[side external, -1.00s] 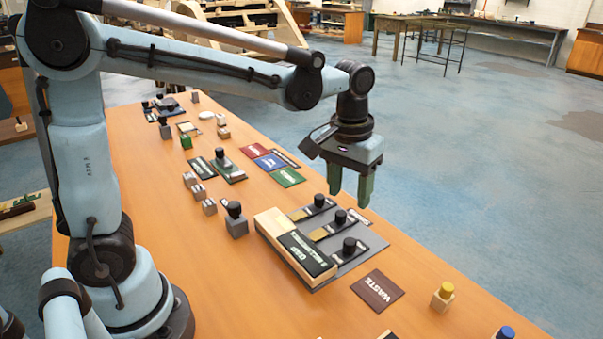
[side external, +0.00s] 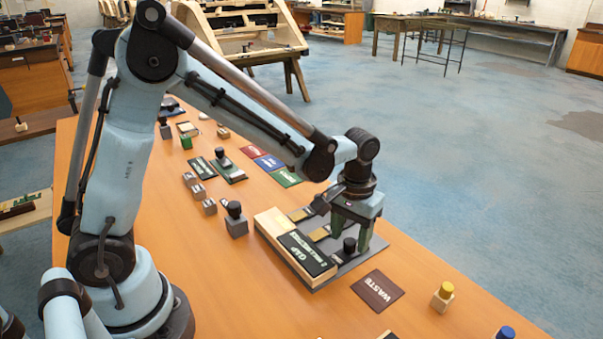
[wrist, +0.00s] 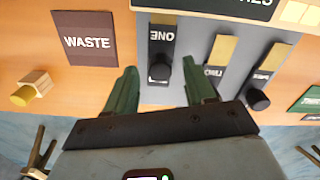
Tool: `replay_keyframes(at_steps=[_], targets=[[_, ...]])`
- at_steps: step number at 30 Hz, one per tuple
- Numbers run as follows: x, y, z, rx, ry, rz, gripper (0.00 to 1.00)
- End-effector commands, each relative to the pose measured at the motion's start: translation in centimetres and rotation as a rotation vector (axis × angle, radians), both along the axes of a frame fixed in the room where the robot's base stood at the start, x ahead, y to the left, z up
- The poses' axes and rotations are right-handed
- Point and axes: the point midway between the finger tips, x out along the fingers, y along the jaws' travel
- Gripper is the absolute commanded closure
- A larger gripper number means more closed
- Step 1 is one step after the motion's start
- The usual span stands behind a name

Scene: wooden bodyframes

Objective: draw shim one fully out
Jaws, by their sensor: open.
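Shim one is a flat strip labelled ONE (wrist: 161,38) with a black knob (wrist: 160,70), lying in the grey fixture (wrist: 190,25). In the side view its knob (side external: 349,246) is the one nearest the camera. My gripper (side external: 348,236) is open and low over the fixture, its green fingers on either side of this knob. The wrist view shows my gripper (wrist: 165,78) with a gap between each finger and the knob. Shims two (wrist: 218,60) and three (wrist: 262,85) lie to the right; shim two's knob is hidden behind a finger.
The WASTE mat (side external: 377,290) lies flat on the bench, bare, beside the fixture. A yellow-topped block (side external: 443,296) and a blue-topped block (side external: 505,332) stand farther right. A black-knobbed block (side external: 236,220) stands left of the fixture.

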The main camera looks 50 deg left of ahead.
Motion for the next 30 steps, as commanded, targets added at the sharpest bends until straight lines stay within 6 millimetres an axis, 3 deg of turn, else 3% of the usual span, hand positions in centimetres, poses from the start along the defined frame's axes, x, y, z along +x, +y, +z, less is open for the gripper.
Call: replay_keyframes(at_steps=[6,15,26,30], targets=[[0.0,0.0,-1.5,0.000,0.000,0.000,0.46],[0.0,0.0,-1.7,0.000,0.000,0.000,0.46],[0.0,0.0,-1.6,0.000,0.000,0.000,0.99],[0.0,0.0,-1.6,0.001,0.000,0.000,1.00]])
